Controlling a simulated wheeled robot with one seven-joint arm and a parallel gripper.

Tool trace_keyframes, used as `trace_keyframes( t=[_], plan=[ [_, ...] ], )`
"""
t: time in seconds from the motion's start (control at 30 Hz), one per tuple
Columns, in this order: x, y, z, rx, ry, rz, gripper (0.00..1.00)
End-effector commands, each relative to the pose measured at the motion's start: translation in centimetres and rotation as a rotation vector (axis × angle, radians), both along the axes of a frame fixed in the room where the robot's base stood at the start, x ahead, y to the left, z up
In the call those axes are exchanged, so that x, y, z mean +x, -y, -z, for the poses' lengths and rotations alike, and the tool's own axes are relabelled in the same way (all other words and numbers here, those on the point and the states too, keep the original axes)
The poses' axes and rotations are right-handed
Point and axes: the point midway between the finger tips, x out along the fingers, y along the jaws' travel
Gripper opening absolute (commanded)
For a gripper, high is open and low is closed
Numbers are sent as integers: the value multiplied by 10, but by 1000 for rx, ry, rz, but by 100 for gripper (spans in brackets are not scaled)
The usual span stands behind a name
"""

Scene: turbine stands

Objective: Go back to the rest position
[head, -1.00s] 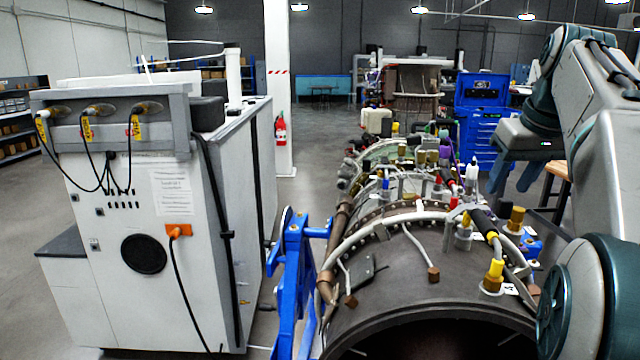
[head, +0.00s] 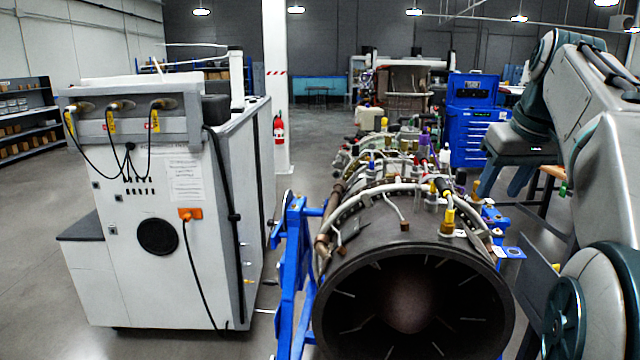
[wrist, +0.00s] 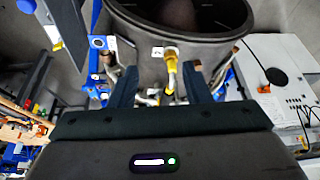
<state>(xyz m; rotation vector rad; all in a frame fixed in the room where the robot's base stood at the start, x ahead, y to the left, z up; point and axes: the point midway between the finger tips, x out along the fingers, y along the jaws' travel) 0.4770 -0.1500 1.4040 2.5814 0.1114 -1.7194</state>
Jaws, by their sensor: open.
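My gripper (head: 512,178) is at the right in the head view, raised above and to the right of the turbine engine, fingers pointing down. In the wrist view its two dark fingers (wrist: 163,88) stand apart with nothing held between them. The turbine engine (head: 372,248), a dark cylinder with pipes and coloured caps, lies on a blue stand (head: 292,270). In the wrist view the engine's rim (wrist: 150,32) shows beyond the fingers, with a yellow-capped fitting (wrist: 171,65) seen between them, apart from them.
A white cabinet (head: 150,255) with cables stands on the left, with a floor gap before the blue stand. A blue tool chest (head: 478,125) and a white pillar (head: 275,90) stand behind. Open grey floor (head: 35,250) lies at the far left.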

Motion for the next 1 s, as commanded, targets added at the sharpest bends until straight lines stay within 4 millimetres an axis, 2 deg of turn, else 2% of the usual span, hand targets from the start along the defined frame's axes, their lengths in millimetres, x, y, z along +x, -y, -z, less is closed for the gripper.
trace_keyframes(
  t=[0.27, 0.47, 0.67, 1.0],
  plan=[
    [-12, -20, 24, 17, -14, 18, 44],
    [-29, -42, 51, 29, -28, 35, 44],
    [-62, -79, 102, 35, -48, 54, 44],
    [-142, -134, 210, 11, -77, 70, 44]
  ],
)
